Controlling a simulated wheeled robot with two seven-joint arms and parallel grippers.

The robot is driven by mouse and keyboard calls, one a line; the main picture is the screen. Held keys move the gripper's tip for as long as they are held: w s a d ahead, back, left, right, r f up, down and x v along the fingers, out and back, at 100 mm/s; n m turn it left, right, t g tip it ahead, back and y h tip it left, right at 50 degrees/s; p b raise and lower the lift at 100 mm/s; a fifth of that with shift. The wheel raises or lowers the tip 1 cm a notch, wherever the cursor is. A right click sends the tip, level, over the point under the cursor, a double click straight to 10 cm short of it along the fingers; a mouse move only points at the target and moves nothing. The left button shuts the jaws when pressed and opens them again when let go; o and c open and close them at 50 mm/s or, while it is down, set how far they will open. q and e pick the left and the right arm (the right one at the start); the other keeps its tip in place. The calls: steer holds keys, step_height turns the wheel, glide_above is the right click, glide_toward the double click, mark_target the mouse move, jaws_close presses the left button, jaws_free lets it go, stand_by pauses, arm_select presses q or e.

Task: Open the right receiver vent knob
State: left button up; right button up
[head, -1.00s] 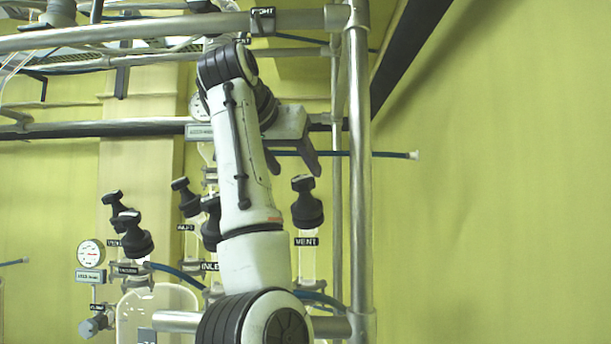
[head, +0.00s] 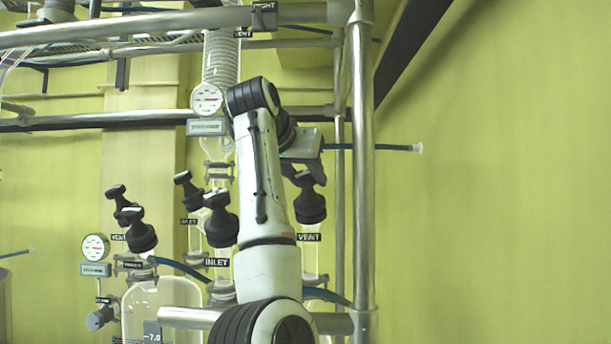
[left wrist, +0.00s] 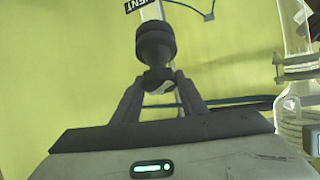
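The right receiver vent knob (head: 309,205) is a black knob with a T-shaped handle, above a VENT label (head: 308,237) at the right of the head view. My left gripper (head: 303,165) is at the top of this knob, its fingers partly hidden by my arm and the knob. In the left wrist view my left gripper's fingers (left wrist: 160,90) stand apart, one on each side of the knob's handle. The knob (left wrist: 155,45) points in between the fingertips. Whether the fingers touch the handle is hard to tell. My right gripper is not in view.
A black INLET knob (head: 220,222) is just left of my forearm, with several more knobs farther left. A vertical metal post (head: 360,180) stands right of the vent knob. A blue hose (head: 370,147) runs behind the gripper. The wall at right is clear.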

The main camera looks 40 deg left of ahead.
arm_select(q)
steer(key=shift+n+y, duration=0.3)
steer(key=shift+n, duration=0.1)
steer(key=n+g+y, duration=0.1)
steer(key=n+y, duration=0.1)
steer(key=n, duration=0.2)
steer(key=shift+r, duration=0.1)
steer(key=n+g+y, duration=0.1)
steer(key=n, duration=0.2)
steer(key=n+g+y, duration=0.2)
steer(key=n, duration=0.1)
steer(key=shift+n, duration=0.3)
steer(key=o, duration=1.1)
steer(key=shift+c, duration=0.2)
